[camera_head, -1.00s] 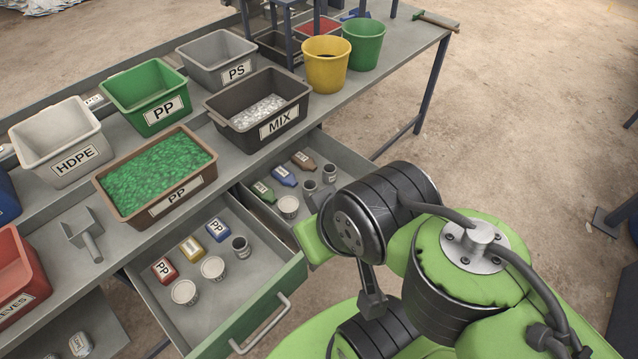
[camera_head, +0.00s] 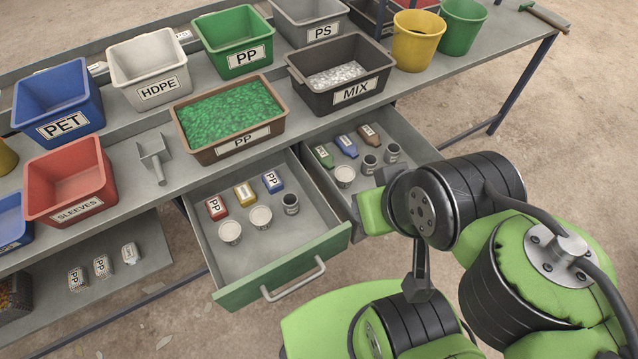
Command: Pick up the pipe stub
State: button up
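Several short grey hollow cylinders that look like pipe stubs lie in the two open drawers. One dark grey pipe stub (camera_head: 291,204) stands upright at the right side of the left drawer (camera_head: 325,240). Two more grey stubs (camera_head: 370,164) stand in the right drawer, close together near my arm. I cannot tell which of them the task means. My green and black arm links cover the front of the right drawer.
White cups (camera_head: 260,217) and small labelled bottles (camera_head: 245,194) share the drawers. The workbench above holds labelled bins such as the brown PP bin (camera_head: 279,97) and the MIX bin (camera_head: 381,80). A scoop (camera_head: 153,155) lies on the bench. A lower shelf (camera_head: 150,260) holds several containers.

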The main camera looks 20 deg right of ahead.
aim_at(290, 201)
jog(key=k+j+u, duration=0.15)
jog(key=k+j, duration=0.25)
jog(key=j, duration=0.15)
jog(key=i+j+u, duration=0.1)
jog(key=j, duration=0.3)
jog(key=j+u, duration=0.15)
jog(key=j, duration=0.3)
jog(key=i+j+u, duration=0.1)
jog(key=j, duration=0.3)
jog(key=i+j+u, duration=0.2)
jog(key=i, duration=0.5)
jog(key=l, duration=0.1)
